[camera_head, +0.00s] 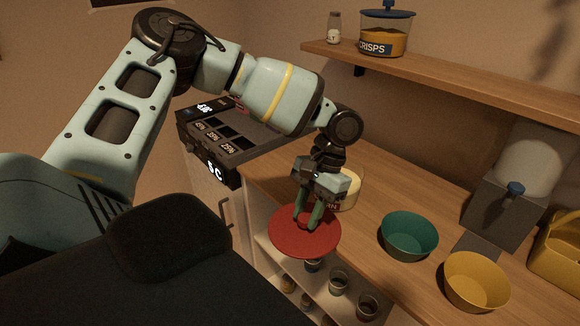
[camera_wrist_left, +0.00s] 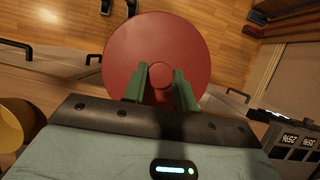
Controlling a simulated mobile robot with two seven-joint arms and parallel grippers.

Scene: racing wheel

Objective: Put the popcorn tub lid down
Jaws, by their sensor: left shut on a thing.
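The popcorn tub lid is a round red disc (camera_head: 298,240) with a knob in its middle. My left gripper (camera_head: 308,220) is shut on that knob and holds the lid roughly level in the air, at the counter's front edge. In the left wrist view the lid (camera_wrist_left: 195,45) fills the upper middle, with the green fingers on either side of the knob. A clear tub with pale contents and a red label, likely the popcorn tub (camera_head: 351,189), stands on the counter behind my gripper, partly hidden by it. My right gripper is not in view.
A green bowl (camera_head: 409,235) and a yellow bowl (camera_head: 476,281) stand on the wooden counter (camera_head: 375,185). A dispenser (camera_head: 515,190) and a yellow basket (camera_head: 560,255) are at the right. Below the lid, an open shelf holds several jars. A crisps tub (camera_head: 384,38) sits on the wall shelf.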

